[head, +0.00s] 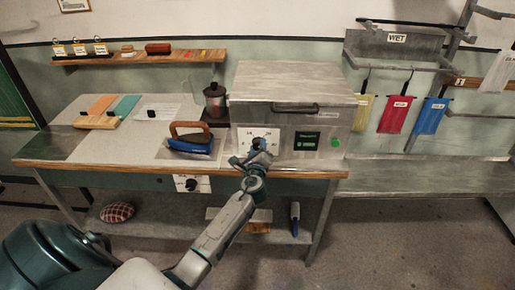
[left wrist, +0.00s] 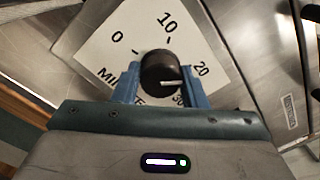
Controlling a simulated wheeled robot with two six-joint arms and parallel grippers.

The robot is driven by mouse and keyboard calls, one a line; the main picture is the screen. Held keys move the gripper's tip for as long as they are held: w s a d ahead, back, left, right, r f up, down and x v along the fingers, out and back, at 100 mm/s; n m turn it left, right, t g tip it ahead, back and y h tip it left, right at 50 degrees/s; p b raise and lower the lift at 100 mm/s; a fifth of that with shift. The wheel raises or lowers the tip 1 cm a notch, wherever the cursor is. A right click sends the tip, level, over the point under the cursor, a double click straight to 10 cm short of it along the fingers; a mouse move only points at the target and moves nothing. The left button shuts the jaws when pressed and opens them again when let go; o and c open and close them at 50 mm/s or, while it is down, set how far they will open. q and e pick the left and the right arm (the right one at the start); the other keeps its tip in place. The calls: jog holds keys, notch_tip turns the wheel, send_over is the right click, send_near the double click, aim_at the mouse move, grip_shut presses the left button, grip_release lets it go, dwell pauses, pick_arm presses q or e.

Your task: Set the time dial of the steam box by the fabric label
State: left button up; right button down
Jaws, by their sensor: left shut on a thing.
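The grey steam box (head: 295,82) stands at the right end of the table. Its time dial is a round black knob (left wrist: 160,68) with a white pointer line, on a white plate (left wrist: 108,45) marked 0, 10, 20, 30 and minutes. In the left wrist view the pointer lies between 20 and 30. My left gripper (left wrist: 160,86) is shut on the knob, one blue finger on each side. It also shows at the box front in the head view (head: 256,150). Yellow (head: 363,112), red (head: 396,113) and blue (head: 429,116) fabrics hang at right with small labels, too small to read.
An iron (head: 191,143) and a dark pot (head: 215,101) stand left of the box. A green display (head: 306,141) and green button (head: 336,142) sit right of the dial. A wall shelf (head: 130,60) holds small items.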

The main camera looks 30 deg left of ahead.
pick_arm(q)
jog(key=o, duration=0.7)
jog(key=shift+r, duration=0.2)
jog(key=shift+o, duration=1.2)
jog(key=shift+w+f, duration=0.1)
jog(key=shift+f, duration=0.05)
jog(key=b+v, duration=0.2)
jog(key=v, duration=0.9)
jog(key=shift+w, duration=0.1)
